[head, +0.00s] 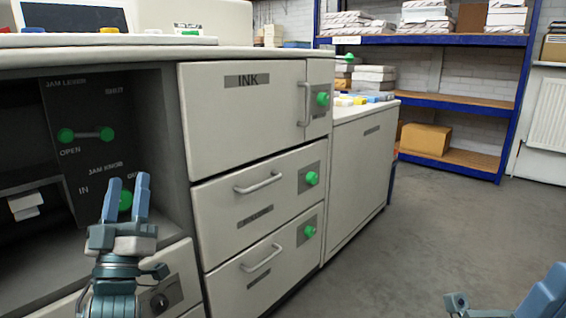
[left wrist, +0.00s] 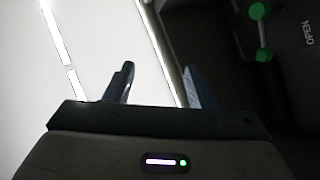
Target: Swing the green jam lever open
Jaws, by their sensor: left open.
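The jam lever (head: 86,134) is a short grey bar with a green knob at each end, on a dark panel inside the open bay at left. It lies nearly level, its left end just above the OPEN label and its right end below the SHUT label. My left gripper (head: 126,190) is open and empty, below and in front of the lever, apart from it, and partly covers the green jam knob. In the left wrist view the lever (left wrist: 263,34) is at upper right, outside my open fingers (left wrist: 158,82). My right gripper (head: 545,295) shows only partly at lower right.
The white INK door (head: 240,120) and two drawers (head: 258,190) with green knobs stand right of the bay. The bay's side wall (head: 155,135) borders the panel. White paper (head: 25,205) lies in the bay at far left. The floor (head: 420,220) at right is clear.

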